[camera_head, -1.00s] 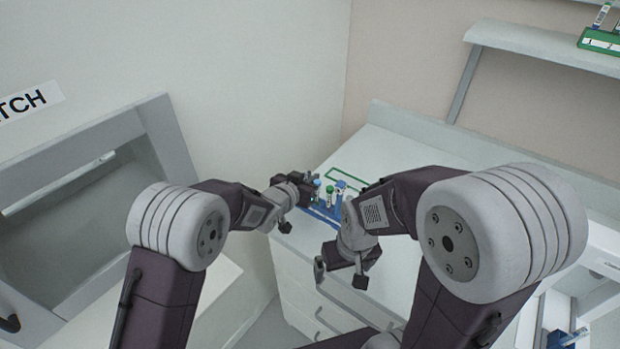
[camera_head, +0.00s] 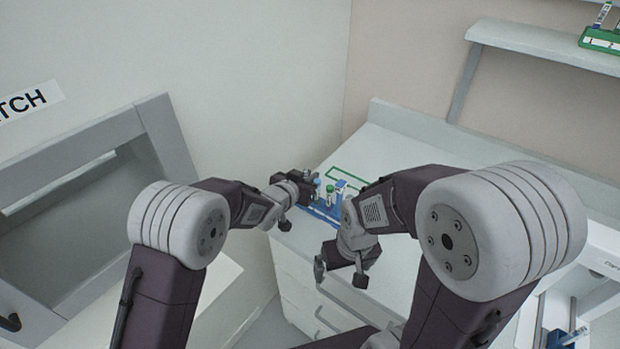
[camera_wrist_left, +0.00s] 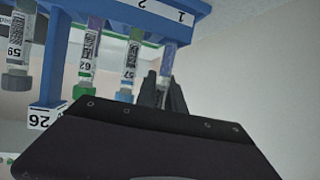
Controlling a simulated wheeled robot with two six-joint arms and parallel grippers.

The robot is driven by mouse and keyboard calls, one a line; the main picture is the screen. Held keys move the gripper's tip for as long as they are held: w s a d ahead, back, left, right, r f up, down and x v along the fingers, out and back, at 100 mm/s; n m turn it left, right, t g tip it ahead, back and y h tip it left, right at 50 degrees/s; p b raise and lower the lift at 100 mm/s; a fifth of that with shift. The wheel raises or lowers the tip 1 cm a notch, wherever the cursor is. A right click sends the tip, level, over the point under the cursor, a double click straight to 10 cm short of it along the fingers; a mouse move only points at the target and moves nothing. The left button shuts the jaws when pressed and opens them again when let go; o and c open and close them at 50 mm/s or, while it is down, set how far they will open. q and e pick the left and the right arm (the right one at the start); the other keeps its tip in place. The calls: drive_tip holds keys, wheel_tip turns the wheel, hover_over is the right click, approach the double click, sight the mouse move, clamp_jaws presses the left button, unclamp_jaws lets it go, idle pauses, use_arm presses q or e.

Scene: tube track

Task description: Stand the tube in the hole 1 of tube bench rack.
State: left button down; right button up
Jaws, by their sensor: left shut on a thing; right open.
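My left gripper (camera_head: 312,189) is at the left end of the blue tube rack (camera_head: 323,212) on the bench. It is shut on a tube (camera_head: 317,184). In the left wrist view, where the rack (camera_wrist_left: 120,12) appears inverted, my left gripper (camera_wrist_left: 165,92) grips this purplish tube (camera_wrist_left: 168,58) beside the label 1. The tube's far end meets the rack near hole 1; how deep it sits is hidden. Several other tubes stand in the rack, among them one with a green cap (camera_head: 330,190). My right gripper (camera_head: 342,274) is open and empty, lower and in front of the bench.
A green outline (camera_head: 348,173) marks the bench behind the rack. The bench top (camera_head: 400,150) is clear further back. A wall shelf (camera_head: 540,47) at upper right holds a green rack (camera_head: 600,40). A grey-framed cabinet (camera_head: 165,135) stands at left.

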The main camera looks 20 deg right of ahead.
use_arm(q)
drive_tip(key=shift+w+f, duration=0.1)
drive_tip(key=shift+w, duration=0.1)
use_arm(e)
drive_tip(key=shift+s+a+f, duration=0.1)
drive_tip(key=shift+s+f, duration=0.15)
drive_tip(key=shift+f, duration=0.25)
use_arm(q)
drive_tip(key=shift+r, duration=0.2)
use_arm(e)
drive_tip(key=shift+r, duration=0.1)
use_arm(q)
drive_tip(key=shift+w+d+r, duration=0.1)
drive_tip(key=shift+w, duration=0.05)
use_arm(e)
drive_tip(key=shift+w, duration=0.1)
use_arm(q)
drive_tip(key=shift+p, duration=0.3)
use_arm(e)
drive_tip(key=shift+r, duration=0.1)
